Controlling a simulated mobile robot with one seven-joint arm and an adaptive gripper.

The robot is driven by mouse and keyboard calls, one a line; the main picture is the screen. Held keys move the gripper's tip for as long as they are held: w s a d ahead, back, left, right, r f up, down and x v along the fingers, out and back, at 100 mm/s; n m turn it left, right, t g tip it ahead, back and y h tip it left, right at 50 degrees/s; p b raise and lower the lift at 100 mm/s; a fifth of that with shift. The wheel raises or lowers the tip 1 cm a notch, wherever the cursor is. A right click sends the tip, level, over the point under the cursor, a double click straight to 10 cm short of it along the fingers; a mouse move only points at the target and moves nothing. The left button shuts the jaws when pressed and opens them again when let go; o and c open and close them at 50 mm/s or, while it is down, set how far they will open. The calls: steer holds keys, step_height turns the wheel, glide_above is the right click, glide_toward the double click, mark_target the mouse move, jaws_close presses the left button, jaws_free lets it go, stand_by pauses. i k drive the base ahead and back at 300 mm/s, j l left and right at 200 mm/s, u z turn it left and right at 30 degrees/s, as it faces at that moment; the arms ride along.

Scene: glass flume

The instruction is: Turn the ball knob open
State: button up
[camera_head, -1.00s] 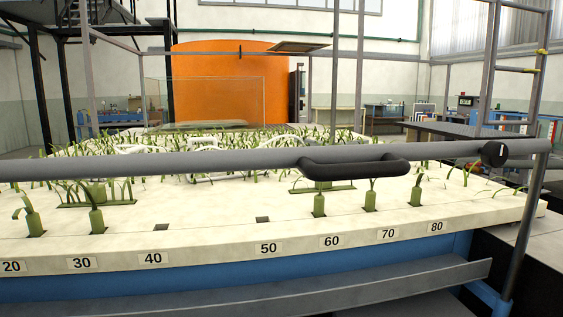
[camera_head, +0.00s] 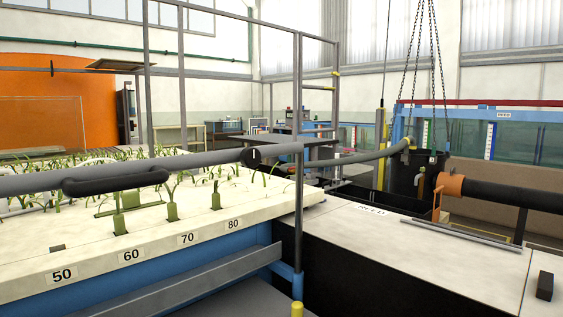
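A round black knob (camera_head: 253,157) with a white mark sits at the right end of the grey rail (camera_head: 210,158), near an upright post. I cannot tell whether this is the ball knob or which way it is set. An orange fitting (camera_head: 449,186) with a thin orange bar (camera_head: 437,205) hanging below it sits on a dark pipe at the right; its exact kind is unclear. My gripper is not in view.
A black loop handle (camera_head: 115,180) is on the rail. The planted white bed (camera_head: 190,225) lies behind it. At the right are a light flat top (camera_head: 400,265), a dark tub (camera_head: 418,172), hanging chains (camera_head: 432,70) and a blue-framed glass tank (camera_head: 500,140).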

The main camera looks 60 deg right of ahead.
mark_target(251, 157)
steer(key=k+z, duration=0.15)
steer(key=z, duration=0.3)
steer(key=k+l+z, duration=0.1)
steer(key=z, duration=0.3)
steer(key=k, duration=0.1)
